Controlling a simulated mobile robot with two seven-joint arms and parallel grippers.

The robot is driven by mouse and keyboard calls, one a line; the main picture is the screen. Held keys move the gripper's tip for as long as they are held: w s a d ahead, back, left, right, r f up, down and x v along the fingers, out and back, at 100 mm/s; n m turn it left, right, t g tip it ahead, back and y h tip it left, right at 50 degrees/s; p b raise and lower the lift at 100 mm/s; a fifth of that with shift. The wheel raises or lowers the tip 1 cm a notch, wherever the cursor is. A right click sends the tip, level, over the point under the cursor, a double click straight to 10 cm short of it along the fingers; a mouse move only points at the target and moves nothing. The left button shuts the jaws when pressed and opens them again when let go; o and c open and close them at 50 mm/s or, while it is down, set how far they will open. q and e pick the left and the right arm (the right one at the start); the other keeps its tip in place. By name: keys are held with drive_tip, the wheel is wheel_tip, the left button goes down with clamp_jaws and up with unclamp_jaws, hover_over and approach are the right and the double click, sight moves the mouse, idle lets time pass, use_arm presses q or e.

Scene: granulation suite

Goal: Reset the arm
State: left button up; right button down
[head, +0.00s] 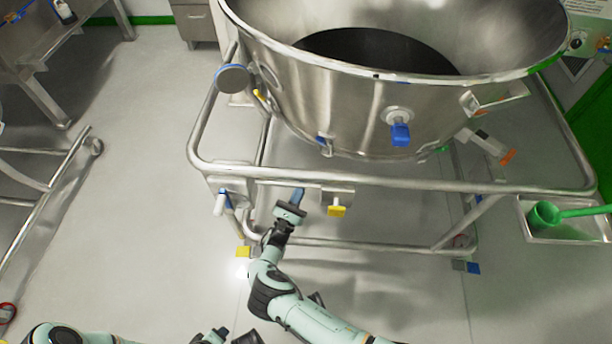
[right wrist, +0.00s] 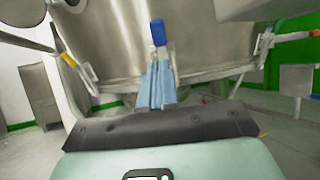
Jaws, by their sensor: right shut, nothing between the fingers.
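My right arm reaches up from the bottom of the head view. Its right gripper (head: 298,194) is in front of the frame under the large steel bowl (head: 350,110). Its blue fingers are together with nothing between them, and they also show in the right wrist view (right wrist: 162,84). In that view a blue-handled fitting (right wrist: 158,32) on the bowl lies just beyond the fingertips; I cannot tell the gap. My left arm (head: 65,335) shows at the bottom left. Dark parts at the bottom edge may be the left gripper, but its fingers are not clear.
A steel tube frame (head: 400,184) surrounds the bowl, with a yellow-handled clamp (head: 337,210) close to the right gripper. A tray with a green scoop (head: 545,214) hangs at right. A steel table (head: 30,40) stands at upper left.

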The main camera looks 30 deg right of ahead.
drive_tip(key=shift+s+a+f, duration=0.25)
drive_tip(key=shift+a, duration=0.05)
